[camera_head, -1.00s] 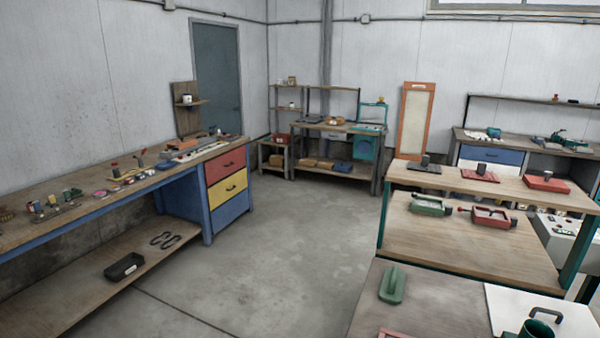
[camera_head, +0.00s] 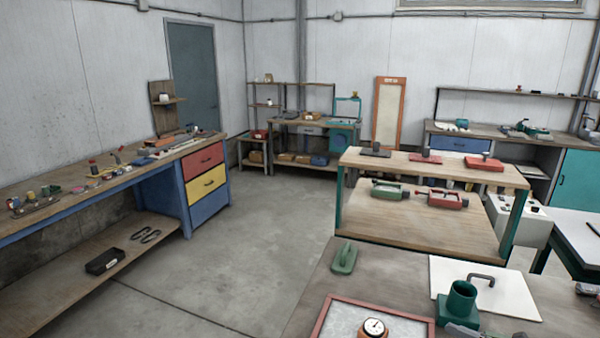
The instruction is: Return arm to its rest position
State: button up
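My arm and gripper do not show in the head camera view, so the arm's pose and the state of the gripper are hidden. The near workbench (camera_head: 393,267) is at the bottom right. On it are a green handled tool (camera_head: 344,258), a white board (camera_head: 440,280) with a grey handle, a green cup-like holder (camera_head: 461,302), and a red-framed panel (camera_head: 335,319) with a round dial gauge (camera_head: 374,328) at it.
A long blue-legged bench (camera_head: 100,188) with coloured drawers runs along the left wall. A two-level wooden bench (camera_head: 420,222) holds green and red devices. More benches stand at the back. The grey floor (camera_head: 250,225) between left and right benches is clear.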

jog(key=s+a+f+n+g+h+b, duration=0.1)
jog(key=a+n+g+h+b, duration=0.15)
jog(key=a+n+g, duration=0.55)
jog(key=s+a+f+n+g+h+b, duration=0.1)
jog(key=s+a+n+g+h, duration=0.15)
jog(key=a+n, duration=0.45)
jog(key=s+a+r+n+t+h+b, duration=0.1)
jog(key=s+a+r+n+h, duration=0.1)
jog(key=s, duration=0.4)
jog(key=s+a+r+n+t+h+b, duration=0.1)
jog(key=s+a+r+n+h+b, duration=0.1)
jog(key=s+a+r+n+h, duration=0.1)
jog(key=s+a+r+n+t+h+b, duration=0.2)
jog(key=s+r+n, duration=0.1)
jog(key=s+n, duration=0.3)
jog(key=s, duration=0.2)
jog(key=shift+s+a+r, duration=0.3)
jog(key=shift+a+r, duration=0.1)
